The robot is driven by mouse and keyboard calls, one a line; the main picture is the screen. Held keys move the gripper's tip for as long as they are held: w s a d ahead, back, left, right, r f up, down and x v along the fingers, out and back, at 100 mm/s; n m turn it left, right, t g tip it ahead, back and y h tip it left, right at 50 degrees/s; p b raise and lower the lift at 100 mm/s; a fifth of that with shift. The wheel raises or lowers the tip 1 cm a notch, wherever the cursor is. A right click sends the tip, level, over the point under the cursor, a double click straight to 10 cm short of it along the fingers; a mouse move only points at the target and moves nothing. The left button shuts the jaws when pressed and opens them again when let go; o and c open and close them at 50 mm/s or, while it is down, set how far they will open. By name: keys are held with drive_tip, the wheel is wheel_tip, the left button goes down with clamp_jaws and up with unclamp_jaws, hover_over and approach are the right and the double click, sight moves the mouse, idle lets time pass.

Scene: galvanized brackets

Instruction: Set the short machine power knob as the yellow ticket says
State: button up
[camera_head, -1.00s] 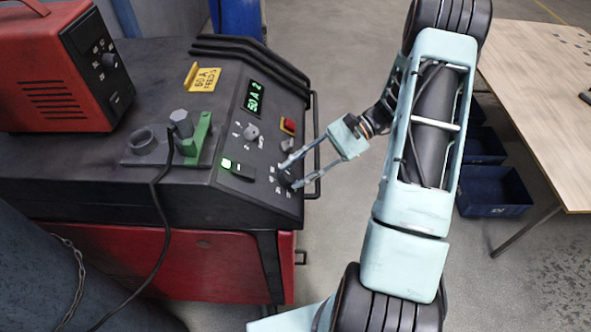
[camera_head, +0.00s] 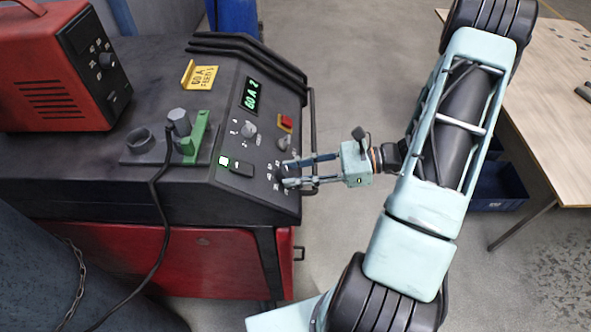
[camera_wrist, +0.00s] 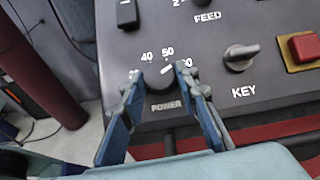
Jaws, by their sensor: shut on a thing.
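The low black-and-red machine (camera_head: 90,180) has a sloped panel with a power knob (camera_wrist: 160,75). In the wrist view the knob is dark and round with a white pointer line, above the word POWER. The pointer leans up and right, between the 50 and the partly covered mark to its right. My gripper (camera_wrist: 158,80) is shut on this knob, one finger on each side; in the head view the fingers (camera_head: 285,174) hide most of it. The green display (camera_head: 251,96) reads 60 A 2. The yellow ticket (camera_head: 199,76) appears to read 60 A with a feed line below; its last character is unclear.
A feed knob (camera_head: 249,131), key switch (camera_wrist: 240,56) and red button (camera_wrist: 304,46) sit nearby on the panel. A black handle bar (camera_head: 312,130) runs along its right edge. An orange-red unit (camera_head: 60,70) stands on the machine. A wooden table (camera_head: 540,110) is at right.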

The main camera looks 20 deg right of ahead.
drive_tip(key=shift+m+t, duration=0.3)
drive_tip(key=o, duration=1.1)
drive_tip(key=shift+o, duration=0.2)
drive_tip(key=v, duration=1.2)
drive_tip(key=shift+r, duration=0.1)
